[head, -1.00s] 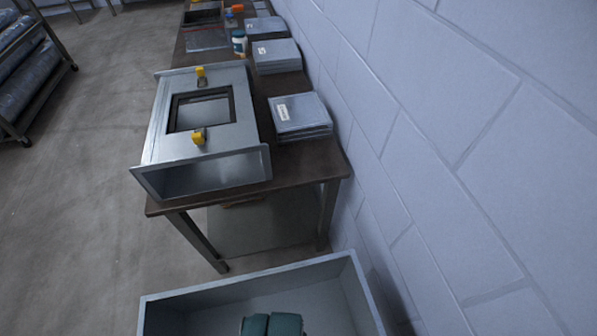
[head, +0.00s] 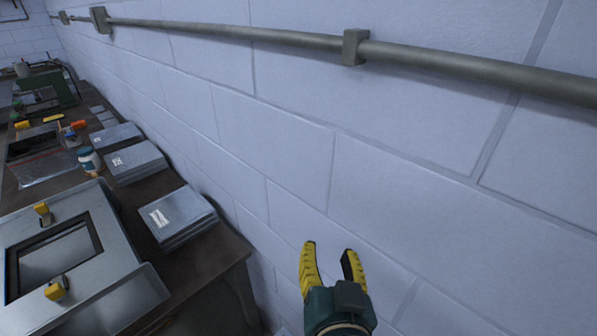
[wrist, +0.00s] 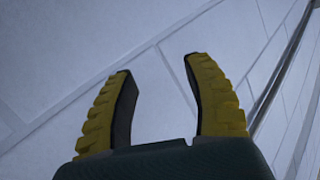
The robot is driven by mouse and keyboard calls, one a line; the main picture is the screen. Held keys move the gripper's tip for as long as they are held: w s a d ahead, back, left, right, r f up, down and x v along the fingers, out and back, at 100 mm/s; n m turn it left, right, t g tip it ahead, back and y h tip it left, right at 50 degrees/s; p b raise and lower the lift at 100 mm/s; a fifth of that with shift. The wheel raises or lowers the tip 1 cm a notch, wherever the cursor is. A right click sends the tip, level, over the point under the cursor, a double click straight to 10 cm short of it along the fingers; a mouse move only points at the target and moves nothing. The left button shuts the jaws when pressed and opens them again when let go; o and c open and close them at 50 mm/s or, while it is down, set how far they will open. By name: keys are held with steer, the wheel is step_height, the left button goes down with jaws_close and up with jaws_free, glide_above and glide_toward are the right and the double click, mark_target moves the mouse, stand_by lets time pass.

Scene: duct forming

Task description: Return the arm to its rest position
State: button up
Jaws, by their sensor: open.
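My gripper (head: 331,262) has yellow ridged fingers on a dark green body. In the head view it is raised at the lower right in front of the white block wall, to the right of the table. Its fingers point up and stand apart with nothing between them. The wrist view shows the same open fingers (wrist: 162,95) against the bare wall. The rest of my arm is mostly below the head view.
A dark table (head: 222,245) at left holds a metal duct section (head: 105,250) with a framed opening and yellow clamps. Stacked metal sheets (head: 180,214) and a white jar (head: 89,159) are also there. A grey pipe (head: 260,34) runs along the wall (head: 310,150).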

steer(key=s+d+r+n+t, duration=0.1)
steer(key=s+r+t, duration=0.25)
steer(key=r, duration=0.45)
steer(key=s+d+r+n+t, duration=0.1)
steer(key=s+r+t, duration=0.3)
steer(key=r, duration=0.5)
step_height(320, 180, up, 28)
steer(key=s+g+p, duration=0.1)
steer(key=p, duration=2.7)
step_height(320, 180, down, 59)
steer(key=b, duration=5.9)
steer(key=shift+s+a+r+n+h, duration=0.2)
steer(key=shift+n+h, duration=0.1)
steer(key=shift+n, duration=0.1)
